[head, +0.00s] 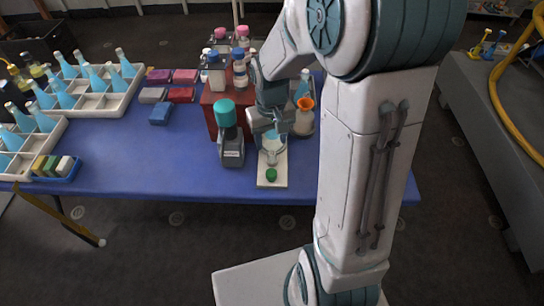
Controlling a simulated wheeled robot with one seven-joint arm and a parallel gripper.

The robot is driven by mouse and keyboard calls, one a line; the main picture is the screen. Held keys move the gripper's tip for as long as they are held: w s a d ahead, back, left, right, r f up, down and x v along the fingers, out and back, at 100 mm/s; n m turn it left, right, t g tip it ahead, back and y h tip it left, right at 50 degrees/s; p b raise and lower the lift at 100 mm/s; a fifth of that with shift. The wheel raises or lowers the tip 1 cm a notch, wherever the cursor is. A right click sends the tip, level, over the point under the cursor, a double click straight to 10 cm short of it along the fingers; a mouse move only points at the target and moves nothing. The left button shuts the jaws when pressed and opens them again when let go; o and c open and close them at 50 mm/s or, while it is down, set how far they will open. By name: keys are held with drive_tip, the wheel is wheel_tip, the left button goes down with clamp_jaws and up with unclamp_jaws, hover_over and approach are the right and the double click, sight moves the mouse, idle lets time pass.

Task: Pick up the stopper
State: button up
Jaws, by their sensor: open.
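A small green stopper (271,174) lies on the front end of a pale narrow board (271,184) near the front edge of the blue table. My gripper (270,138) is open and points down above the board's back part, behind the stopper and apart from it. A clear vessel with pale blue contents (271,156) stands on the board just below my gripper. Whether the fingers touch the vessel is hard to tell at this size.
A red rack (212,104) with bottles is behind. The blue table (165,175) is clear at front left.

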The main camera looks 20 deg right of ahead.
sight(272, 153)
wheel_tip(272, 153, down, 5)
drive_tip(key=shift+d+f, duration=0.15)
drive_tip(key=c, duration=1.1)
